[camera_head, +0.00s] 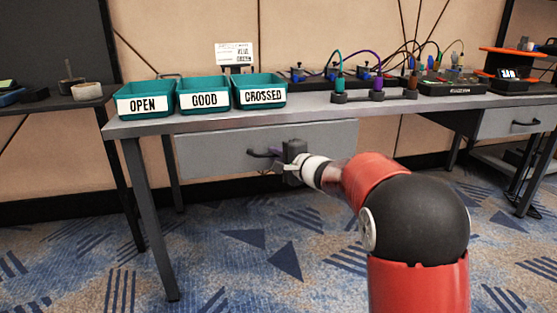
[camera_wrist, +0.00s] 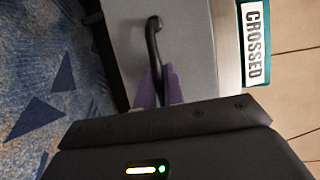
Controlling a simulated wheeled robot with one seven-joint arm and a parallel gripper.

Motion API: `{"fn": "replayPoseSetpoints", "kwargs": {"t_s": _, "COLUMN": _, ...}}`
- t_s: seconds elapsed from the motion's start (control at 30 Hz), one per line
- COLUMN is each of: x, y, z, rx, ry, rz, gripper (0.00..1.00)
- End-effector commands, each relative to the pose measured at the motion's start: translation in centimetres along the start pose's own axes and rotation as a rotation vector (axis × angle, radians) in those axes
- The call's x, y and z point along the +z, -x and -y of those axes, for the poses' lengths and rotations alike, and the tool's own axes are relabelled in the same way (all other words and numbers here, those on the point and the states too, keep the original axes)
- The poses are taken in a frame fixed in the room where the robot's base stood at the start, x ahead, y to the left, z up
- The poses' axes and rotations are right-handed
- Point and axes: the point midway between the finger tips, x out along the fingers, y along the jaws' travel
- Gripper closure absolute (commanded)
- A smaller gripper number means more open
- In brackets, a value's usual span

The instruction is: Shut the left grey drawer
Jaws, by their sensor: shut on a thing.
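The left grey drawer (camera_head: 220,150) hangs under the tabletop, its wide flat front facing me. How far it stands out from the table is hard to tell. My gripper (camera_head: 281,160) is at the handle's right end. In the wrist view, its purple fingers (camera_wrist: 160,90) are closed around the handle's lower end. The exact grip is partly hidden by the gripper body.
On the grey table (camera_head: 190,122) stand three teal bins, OPEN (camera_head: 146,101), GOOD (camera_head: 204,98) and CROSSED (camera_head: 260,93). Wired devices (camera_head: 370,90) stand further right. A second grey drawer (camera_head: 500,122) is at the far right. A table leg (camera_head: 150,220) stands at left.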

Motion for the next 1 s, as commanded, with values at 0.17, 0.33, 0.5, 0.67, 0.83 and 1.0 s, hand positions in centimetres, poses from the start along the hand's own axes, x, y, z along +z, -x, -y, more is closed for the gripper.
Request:
{"fn": "replayPoseSetpoints", "kwargs": {"t_s": 0.17, "x": -0.8, "y": -1.8, "z": 0.1, "rx": -0.001, "ry": 0.000, "rz": -0.002, "gripper": 1.00}}
{"fn": "replayPoseSetpoints", "kwargs": {"t_s": 0.33, "x": -0.9, "y": -2.0, "z": 0.3, "rx": -0.002, "ry": -0.001, "rz": -0.003, "gripper": 1.00}}
{"fn": "replayPoseSetpoints", "kwargs": {"t_s": 0.5, "x": -0.9, "y": -2.0, "z": 0.4, "rx": -0.004, "ry": -0.001, "rz": -0.004, "gripper": 0.86}}
{"fn": "replayPoseSetpoints", "kwargs": {"t_s": 0.67, "x": -0.9, "y": -2.0, "z": 0.3, "rx": -0.003, "ry": -0.001, "rz": -0.003, "gripper": 0.69}}
{"fn": "replayPoseSetpoints", "kwargs": {"t_s": 0.83, "x": -0.9, "y": -2.0, "z": 0.3, "rx": -0.002, "ry": -0.001, "rz": -0.002, "gripper": 0.69}}
{"fn": "replayPoseSetpoints", "kwargs": {"t_s": 1.0, "x": -0.9, "y": -1.2, "z": 0.3, "rx": -0.002, "ry": -0.001, "rz": -0.003, "gripper": 0.69}}
